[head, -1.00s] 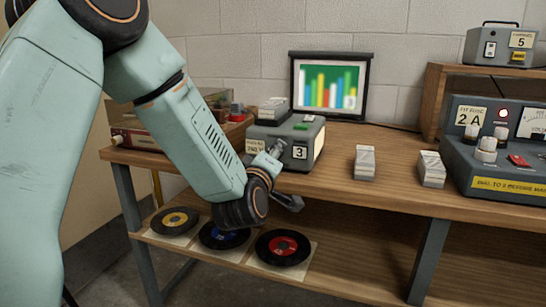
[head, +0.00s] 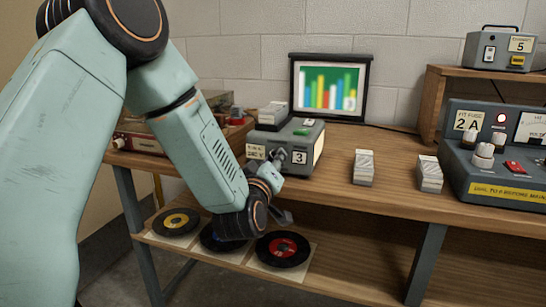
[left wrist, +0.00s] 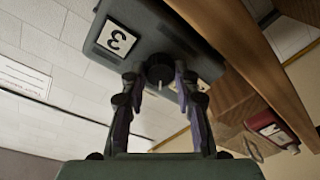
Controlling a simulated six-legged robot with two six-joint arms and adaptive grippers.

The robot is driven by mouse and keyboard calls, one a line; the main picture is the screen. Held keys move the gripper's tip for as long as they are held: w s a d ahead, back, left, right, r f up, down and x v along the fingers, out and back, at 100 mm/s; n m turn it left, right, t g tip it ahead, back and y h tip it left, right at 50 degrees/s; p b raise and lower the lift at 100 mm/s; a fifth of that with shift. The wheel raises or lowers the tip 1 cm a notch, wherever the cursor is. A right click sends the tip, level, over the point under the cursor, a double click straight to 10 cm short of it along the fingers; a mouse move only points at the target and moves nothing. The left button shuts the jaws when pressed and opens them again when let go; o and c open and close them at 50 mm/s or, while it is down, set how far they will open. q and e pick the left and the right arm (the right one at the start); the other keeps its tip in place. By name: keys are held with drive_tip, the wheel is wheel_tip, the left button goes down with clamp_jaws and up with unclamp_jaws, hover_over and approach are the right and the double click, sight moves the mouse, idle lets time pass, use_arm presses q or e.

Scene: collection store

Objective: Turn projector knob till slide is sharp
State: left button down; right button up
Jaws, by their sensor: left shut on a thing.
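The grey projector (head: 305,140), with a label "3" on its front, stands on the wooden bench. Its dark round knob (left wrist: 159,68) shows in the left wrist view between my left fingertips (left wrist: 160,80). My left gripper (head: 277,158) is shut on the knob at the projector's front; the knob is mostly hidden in the head view. My right gripper is not in view.
White slide stacks (head: 363,166) and (head: 429,172) stand on the bench right of the projector. A control console (head: 500,160) stands at the right. Several records, one with a red label (head: 282,248), lie on the lower shelf.

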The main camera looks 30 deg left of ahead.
use_arm(q)
drive_tip(key=c, duration=1)
unclamp_jaws()
drive_tip(key=v, duration=0.7)
drive_tip(key=shift+s, duration=0.25)
